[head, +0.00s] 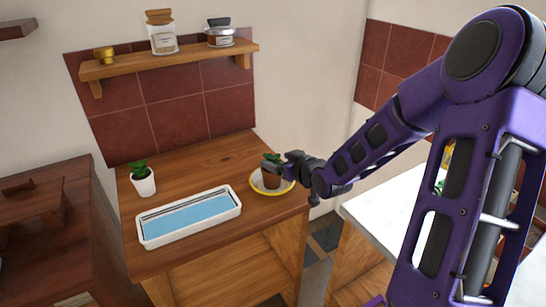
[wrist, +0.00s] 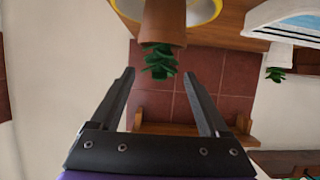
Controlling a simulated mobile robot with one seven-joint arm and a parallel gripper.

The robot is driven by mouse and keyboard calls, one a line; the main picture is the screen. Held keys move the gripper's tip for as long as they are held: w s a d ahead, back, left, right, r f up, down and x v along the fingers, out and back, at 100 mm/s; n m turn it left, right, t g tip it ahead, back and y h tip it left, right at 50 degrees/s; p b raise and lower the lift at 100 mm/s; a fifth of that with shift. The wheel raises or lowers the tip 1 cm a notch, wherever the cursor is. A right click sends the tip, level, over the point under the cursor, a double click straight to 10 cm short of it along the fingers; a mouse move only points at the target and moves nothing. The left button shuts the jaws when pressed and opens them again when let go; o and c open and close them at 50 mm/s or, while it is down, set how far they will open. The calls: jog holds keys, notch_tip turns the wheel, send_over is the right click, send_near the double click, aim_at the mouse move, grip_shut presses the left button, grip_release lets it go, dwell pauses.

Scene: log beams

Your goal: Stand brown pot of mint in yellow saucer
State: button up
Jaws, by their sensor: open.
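The brown pot (head: 271,181) with green mint stands upright at the yellow saucer (head: 256,187), on the right side of the wooden counter, and appears to be inside its rim. In the wrist view the pot (wrist: 164,22) overlaps the saucer (wrist: 208,12), and its base is cut off by the frame edge. My gripper (head: 282,168) is beside the pot in the head view and partly covers it. In the wrist view my gripper (wrist: 159,75) is open, with the mint leaves (wrist: 159,62) between and just beyond its fingertips. I see no finger touching the pot.
A white pot with a green plant (head: 143,181) stands at the counter's left. A white tray with a blue inside (head: 185,239) lies at the front middle. A wall shelf (head: 170,62) holds jars above. The wooden counter (head: 195,165) is clear behind the tray.

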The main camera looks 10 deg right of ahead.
jog(key=p+v, duration=0.1)
jog(key=v, duration=0.7)
jog(key=shift+p, duration=0.35)
jog(key=shift+w, duration=0.1)
